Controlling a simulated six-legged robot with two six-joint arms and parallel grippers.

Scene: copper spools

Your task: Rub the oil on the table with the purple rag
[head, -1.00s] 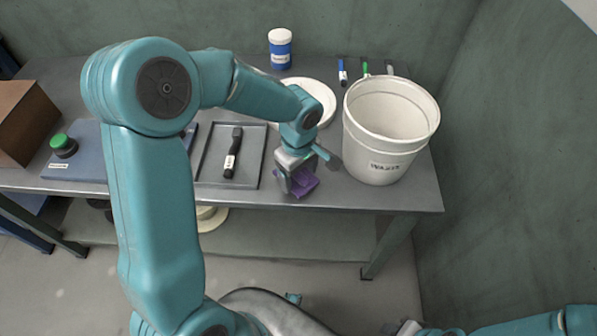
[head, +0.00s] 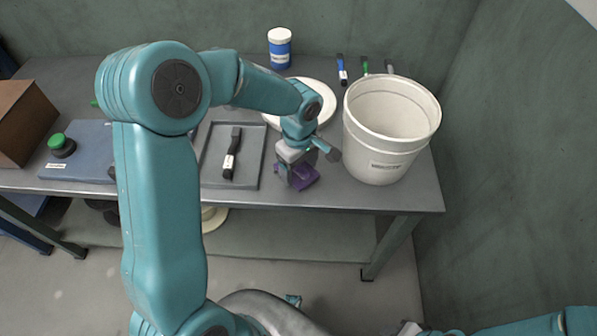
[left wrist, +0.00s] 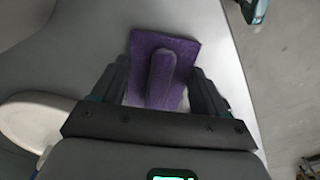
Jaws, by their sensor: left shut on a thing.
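The purple rag (head: 306,178) is on the grey table (head: 360,197) near its front edge, between the tray and the white bucket. My left gripper (head: 297,182) is over it, pointing down and shut on it. In the left wrist view the rag (left wrist: 187,45) lies spread on the table, with a raised fold between the fingers of my left gripper (left wrist: 158,88). I cannot make out any oil; the rag and gripper cover that spot.
A white bucket (head: 385,150) stands close to the right. A shallow tray (head: 208,160) with a black-handled tool (head: 231,155) lies to the left. A white round thing (head: 325,92), a blue-and-white jar (head: 279,50) and several small brushes (head: 342,68) are behind.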

